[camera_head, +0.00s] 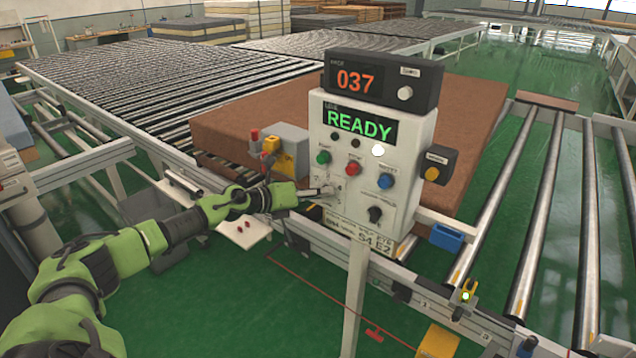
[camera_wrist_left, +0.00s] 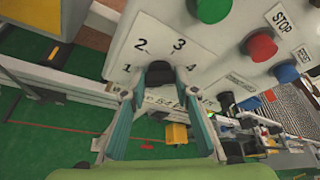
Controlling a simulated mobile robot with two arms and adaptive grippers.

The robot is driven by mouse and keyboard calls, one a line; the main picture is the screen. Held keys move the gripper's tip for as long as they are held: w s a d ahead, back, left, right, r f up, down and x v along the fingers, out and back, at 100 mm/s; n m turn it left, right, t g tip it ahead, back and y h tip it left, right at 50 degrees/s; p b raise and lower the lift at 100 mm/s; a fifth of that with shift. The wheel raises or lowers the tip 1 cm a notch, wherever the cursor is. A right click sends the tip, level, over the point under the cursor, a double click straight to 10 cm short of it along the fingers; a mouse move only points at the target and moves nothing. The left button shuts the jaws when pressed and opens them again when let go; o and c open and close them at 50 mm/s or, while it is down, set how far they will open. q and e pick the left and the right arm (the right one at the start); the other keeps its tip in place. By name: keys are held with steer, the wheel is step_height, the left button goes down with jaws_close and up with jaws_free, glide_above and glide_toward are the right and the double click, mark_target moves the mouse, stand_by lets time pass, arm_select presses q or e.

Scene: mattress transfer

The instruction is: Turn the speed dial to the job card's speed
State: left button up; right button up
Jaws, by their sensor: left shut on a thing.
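The control panel (camera_head: 343,210) stands upright on a post, with a display (camera_head: 360,125) reading READY. My left gripper (camera_head: 328,191) is at the panel's lower left and is shut on the speed dial, which it mostly hides in the head view. In the left wrist view, the dark speed dial (camera_wrist_left: 159,74) sits between the two fingers of my left gripper (camera_wrist_left: 160,92), below a white scale plate (camera_wrist_left: 165,45) marked 1, 2, 3 and 4. I cannot tell which number the dial points at. A label card (camera_head: 370,240) is under the panel; its small print is hard to read.
Green (camera_head: 323,157), red (camera_head: 353,168) and blue (camera_head: 385,181) buttons and a black knob (camera_head: 375,214) are close to the dial. A counter box (camera_head: 385,80) on top shows 037. A brown mattress (camera_head: 240,118) lies on the rollers behind.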

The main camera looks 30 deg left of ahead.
arm_select(q)
steer(key=shift+f+m+y+p, duration=0.1)
steer(key=shift+m+y+p, duration=0.25)
steer(key=shift+p, duration=0.35)
steer(key=shift+d, duration=0.1)
steer(key=o, duration=1.1)
steer(key=shift+v, duration=5.95)
